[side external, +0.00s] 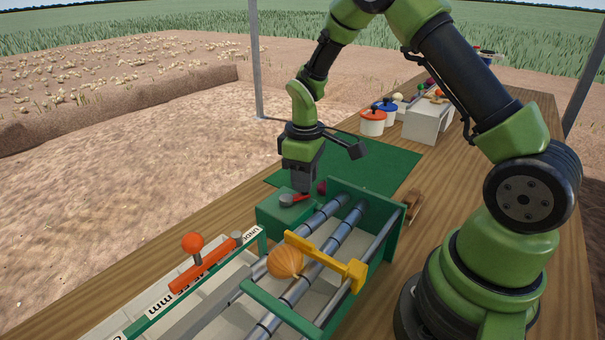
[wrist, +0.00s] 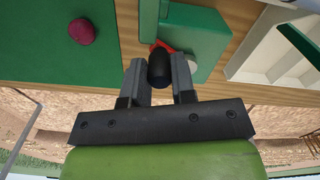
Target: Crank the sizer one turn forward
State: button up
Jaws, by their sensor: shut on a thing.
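The sizer is a green frame (side external: 378,215) with metal rollers (side external: 333,247) on the wooden table. On the green box (side external: 262,213) at its far end is a crank with a grey hub (side external: 287,200) and a short red arm (side external: 303,197). My gripper (side external: 303,188) points down over the end of that arm. In the wrist view my gripper (wrist: 159,72) is shut on the crank's upright black knob (wrist: 159,70). The red arm (wrist: 160,46) and grey hub (wrist: 207,64) show beyond it. In the side view the fingers hide the knob.
A yellow onion (side external: 285,262) rests on the rollers beside a yellow bar (side external: 325,262). An orange-knobbed lever (side external: 193,243) stands at the left. A red onion (wrist: 82,31) lies on the green mat (wrist: 40,60). Lidded pots (side external: 373,122) and a grey box (side external: 426,122) stand farther back.

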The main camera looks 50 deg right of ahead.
jog(key=shift+s+a, duration=0.1)
jog(key=shift+a, duration=0.1)
jog(key=shift+s+a, duration=0.5)
dwell(0.4)
jog(key=shift+s+a, duration=0.25)
jog(key=shift+a, duration=0.4)
